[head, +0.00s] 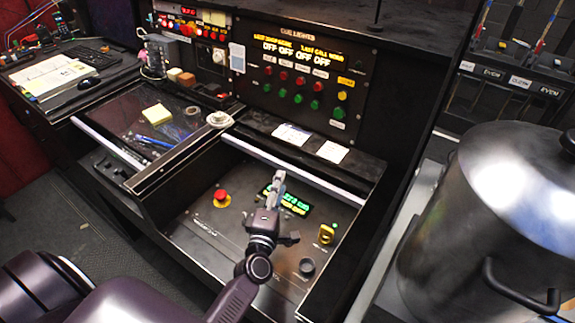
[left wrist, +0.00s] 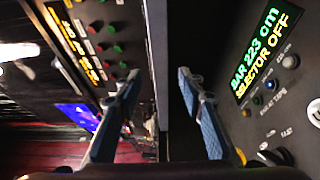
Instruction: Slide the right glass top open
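The right glass top shows mainly by its pale front bar (head: 310,177), which lies along the back of the right-hand well. The glass itself is hard to make out. Below the bar, the control panel (head: 225,245) shows a red button (head: 222,197), a lit green display (head: 292,200) and a yellow switch (head: 326,234). My left gripper (head: 278,182) is over this panel, fingertips near the bar. In the left wrist view its two fingers (left wrist: 158,76) are apart, with a pale strip (left wrist: 156,50) beyond and between them. Contact cannot be told. My right gripper is not in view.
A roll of tape (head: 219,119) sits behind the divider. The cue-light panel (head: 300,85) rises behind. A large metal pot (head: 470,230) stands right.

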